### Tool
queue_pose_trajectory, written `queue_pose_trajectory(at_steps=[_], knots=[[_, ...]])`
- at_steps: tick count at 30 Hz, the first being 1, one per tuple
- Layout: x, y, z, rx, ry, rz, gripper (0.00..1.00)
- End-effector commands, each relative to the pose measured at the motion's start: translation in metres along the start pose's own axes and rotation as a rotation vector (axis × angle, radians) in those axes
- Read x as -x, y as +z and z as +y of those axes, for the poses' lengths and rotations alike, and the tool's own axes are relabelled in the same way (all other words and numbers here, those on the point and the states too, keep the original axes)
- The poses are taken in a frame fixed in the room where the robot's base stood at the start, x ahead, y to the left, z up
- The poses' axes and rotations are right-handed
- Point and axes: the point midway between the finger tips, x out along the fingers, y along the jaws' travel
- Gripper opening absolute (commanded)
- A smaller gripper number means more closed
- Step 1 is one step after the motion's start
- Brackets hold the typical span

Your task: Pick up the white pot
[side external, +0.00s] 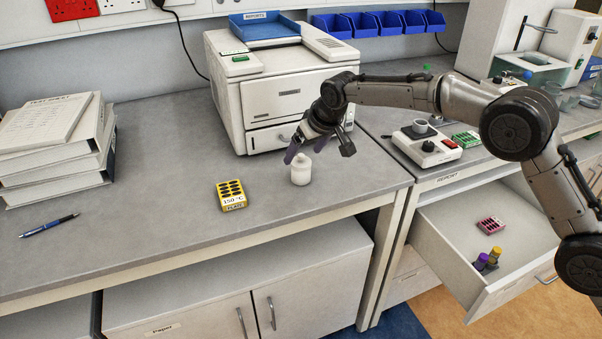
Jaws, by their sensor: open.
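The white pot (301,170) stands upright on the grey bench, near its front edge and in front of the printer. It is a small round pot with a narrower top. My gripper (305,148) is open just above and behind the pot, with its purple-grey fingers pointing down toward the pot's top. I cannot tell whether a finger touches the pot. Nothing shows between the fingers.
A white printer (275,92) stands behind. Binders (55,145) and a blue pen (49,226) are at the left. An open drawer (468,219) juts out at the right. The left bench middle is clear.

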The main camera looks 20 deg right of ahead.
Motion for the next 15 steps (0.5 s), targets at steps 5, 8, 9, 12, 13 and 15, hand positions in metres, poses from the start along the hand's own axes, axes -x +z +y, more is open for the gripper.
queue_pose_trajectory(at_steps=[5, 8, 9, 12, 13, 15], knots=[[-0.026, 0.001, -0.001, 0.0, 0.0, -0.001, 0.93], [-0.032, 0.0, -0.001, 0.0, 0.0, 0.001, 0.93], [-0.033, 0.001, -0.001, 0.0, 0.0, 0.001, 0.93], [-0.034, 0.001, -0.001, 0.0, 0.0, 0.001, 0.93], [-0.034, 0.001, -0.001, 0.0, 0.0, 0.001, 0.93], [-0.034, 0.001, -0.001, 0.0, 0.0, 0.0, 0.93]])
